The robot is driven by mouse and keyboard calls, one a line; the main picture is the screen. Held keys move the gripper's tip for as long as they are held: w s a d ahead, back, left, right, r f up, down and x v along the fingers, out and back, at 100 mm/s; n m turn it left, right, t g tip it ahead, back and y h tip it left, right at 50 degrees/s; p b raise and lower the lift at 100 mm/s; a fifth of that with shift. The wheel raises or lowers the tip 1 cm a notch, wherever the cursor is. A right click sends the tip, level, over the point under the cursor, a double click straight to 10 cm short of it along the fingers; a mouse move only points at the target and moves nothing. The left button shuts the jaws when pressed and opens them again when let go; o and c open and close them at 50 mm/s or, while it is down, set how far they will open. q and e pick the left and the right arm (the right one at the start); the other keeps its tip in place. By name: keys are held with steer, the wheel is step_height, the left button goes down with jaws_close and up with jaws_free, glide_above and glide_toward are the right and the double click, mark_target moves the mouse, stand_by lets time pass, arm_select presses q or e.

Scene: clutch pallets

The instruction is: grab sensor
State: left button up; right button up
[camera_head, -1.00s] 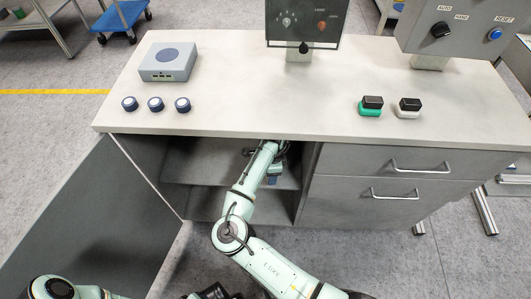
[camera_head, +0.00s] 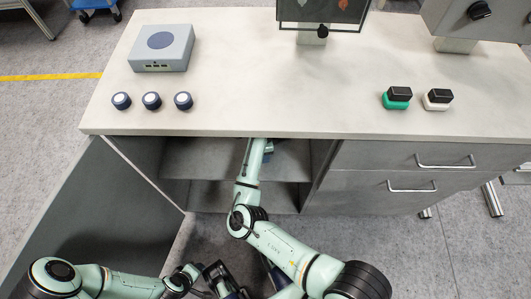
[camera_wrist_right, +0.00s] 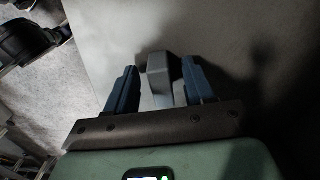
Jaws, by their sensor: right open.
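In the right wrist view my right gripper (camera_wrist_right: 160,92) is open, one blue finger on each side of a small grey block with a narrower lower part, probably the sensor (camera_wrist_right: 159,68). The fingers stand apart from it, with gaps on both sides. In the head view my right arm reaches into the open cabinet under the worktop, and its gripper is mostly hidden by the worktop edge. The grey piece cannot be made out there. My left gripper (camera_head: 222,280) is low in the head view, outside the cabinet, and its jaw opening is unclear.
The worktop (camera_head: 250,80) bears a grey box (camera_head: 162,48), several round blue-white knobs and two small black-topped blocks (camera_head: 398,97). The cabinet door (camera_head: 105,215) stands open at left. Drawers (camera_head: 420,175) are shut at right. The cabinet's shelf (camera_head: 205,165) looks mostly bare.

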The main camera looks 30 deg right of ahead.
steer(key=shift+f, duration=0.15)
jaws_close()
